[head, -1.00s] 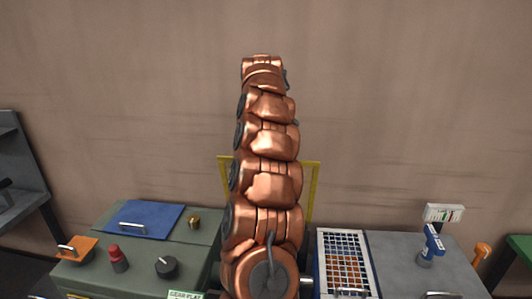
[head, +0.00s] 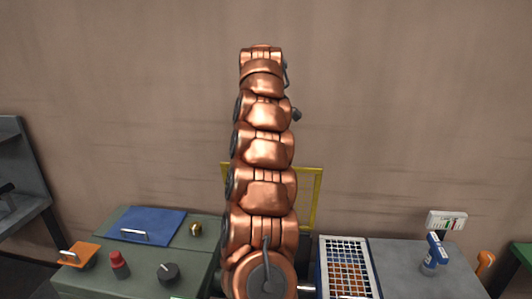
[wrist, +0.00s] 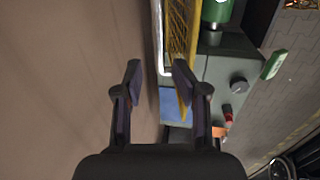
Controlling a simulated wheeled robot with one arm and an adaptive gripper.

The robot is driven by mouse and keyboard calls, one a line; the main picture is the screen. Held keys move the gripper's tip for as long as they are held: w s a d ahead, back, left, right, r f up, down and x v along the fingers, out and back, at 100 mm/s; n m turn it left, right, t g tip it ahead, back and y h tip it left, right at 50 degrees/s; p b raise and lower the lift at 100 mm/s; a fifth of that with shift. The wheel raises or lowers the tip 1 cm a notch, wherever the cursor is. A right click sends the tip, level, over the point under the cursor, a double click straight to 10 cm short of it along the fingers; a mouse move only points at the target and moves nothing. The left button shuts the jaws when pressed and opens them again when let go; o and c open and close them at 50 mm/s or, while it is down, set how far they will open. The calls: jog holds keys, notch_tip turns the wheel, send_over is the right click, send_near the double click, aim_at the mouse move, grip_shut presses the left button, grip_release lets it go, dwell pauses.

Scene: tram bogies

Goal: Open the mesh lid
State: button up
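The mesh lid (head: 346,268) is a white-framed grid over a box on the right-hand bench in the head view. Orange and blue show through its mesh, and it lies flat and closed. Its near edge is cut off by the bottom of the picture. My arm stands upright in the middle of the head view, to the left of the lid, and my gripper is not visible there. In the wrist view my gripper (wrist: 158,80) is open, with nothing between its fingers. It is high up and apart from the lid, which does not show in the wrist view.
A green cabinet carries a blue lid (head: 147,225), an orange flap (head: 76,255), a red knob (head: 120,265) and a black dial (head: 168,272). A yellow frame (head: 316,200) stands behind my arm. A blue tool (head: 434,254) stands right of the mesh lid. The wall is close behind.

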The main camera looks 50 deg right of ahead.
jog(key=shift+s+a+r, duration=0.15)
jog(key=shift+s+r, duration=0.05)
jog(key=shift+r, duration=0.85)
jog(key=shift+a+r, duration=0.1)
jog(key=s+a+f+m+g+y, duration=0.1)
jog(key=s+a+f, duration=0.15)
jog(key=a, duration=1.25)
jog(key=s+a+f+m+y, duration=0.1)
jog(key=a+f, duration=0.2)
jog(key=a, duration=1.3)
jog(key=s+a+f+m, duration=0.1)
jog(key=s+a+f, duration=0.3)
jog(key=s, duration=0.4)
jog(key=s+a+f+m+g+b, duration=0.1)
jog(key=s+a+f, duration=0.4)
jog(key=s, duration=0.3)
jog(key=s+a+f+m+g, duration=0.1)
jog(key=s+a+f+m, duration=0.1)
jog(key=s+a+f, duration=0.3)
jog(key=s+a, duration=0.1)
jog(key=s, duration=0.2)
